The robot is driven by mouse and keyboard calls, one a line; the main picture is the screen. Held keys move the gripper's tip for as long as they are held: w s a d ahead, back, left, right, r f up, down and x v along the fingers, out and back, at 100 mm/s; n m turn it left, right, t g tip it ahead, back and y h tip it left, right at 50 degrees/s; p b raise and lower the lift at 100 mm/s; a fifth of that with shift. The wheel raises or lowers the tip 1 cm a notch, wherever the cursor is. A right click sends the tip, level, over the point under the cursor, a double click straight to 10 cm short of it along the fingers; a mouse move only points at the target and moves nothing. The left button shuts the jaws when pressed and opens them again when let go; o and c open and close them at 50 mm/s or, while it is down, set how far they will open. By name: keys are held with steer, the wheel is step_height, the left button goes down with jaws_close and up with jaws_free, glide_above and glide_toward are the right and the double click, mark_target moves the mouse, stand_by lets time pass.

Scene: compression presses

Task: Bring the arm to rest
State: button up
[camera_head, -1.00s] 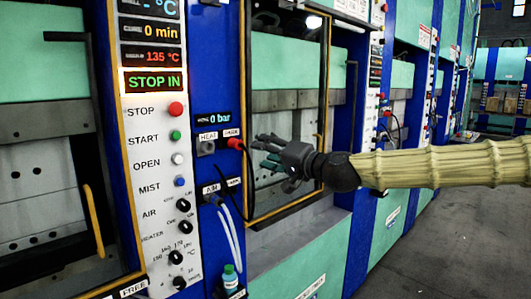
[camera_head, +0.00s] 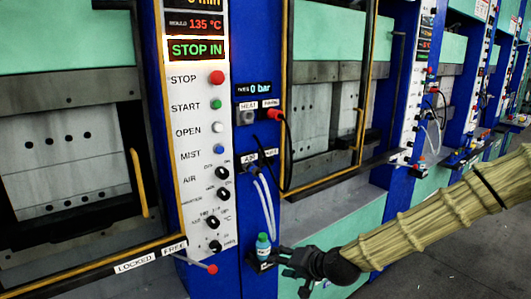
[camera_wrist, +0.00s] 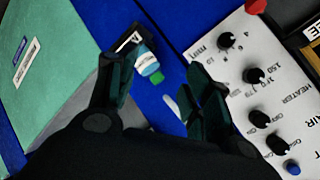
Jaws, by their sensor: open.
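My gripper (camera_head: 290,272) is at the bottom of the head view, below the control panel, with my sleeved arm reaching in from the right. In the wrist view my gripper (camera_wrist: 160,95) has its two dark fingers spread apart with nothing between them. A small bottle with a green cap (camera_head: 263,248) stands on a holder at the press's blue column, just left of and above the fingers. In the wrist view the bottle (camera_wrist: 148,62) shows beyond the fingertips; I cannot tell whether they touch it.
The white control panel (camera_head: 200,130) with buttons and knobs stands left of my gripper. Pale hoses (camera_head: 266,205) hang above the bottle. A red-tipped lever (camera_head: 211,268) juts out at lower left. More presses line the right; open grey floor (camera_head: 440,262) lies at lower right.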

steer(key=s+d+f+n+g+h, duration=0.1)
steer(key=s+d+f+g+h, duration=0.1)
steer(key=s+f, duration=0.85)
steer(key=s+d+f+g+h, duration=0.1)
steer(key=s+d+f+g, duration=0.2)
steer(key=s+f, duration=0.75)
steer(key=s+d+f+n+g+h, duration=0.1)
steer(key=s+d+f+g+h, duration=0.1)
steer(key=s+d+f, duration=0.4)
steer(key=s+d+f+n+g+h, duration=0.1)
steer(key=s+d+f, duration=0.5)
steer(key=s, duration=0.9)
steer(key=shift+d+f+n+g+h, duration=0.3)
steer(key=shift+f+g+h, duration=0.15)
steer(key=shift+h, duration=0.25)
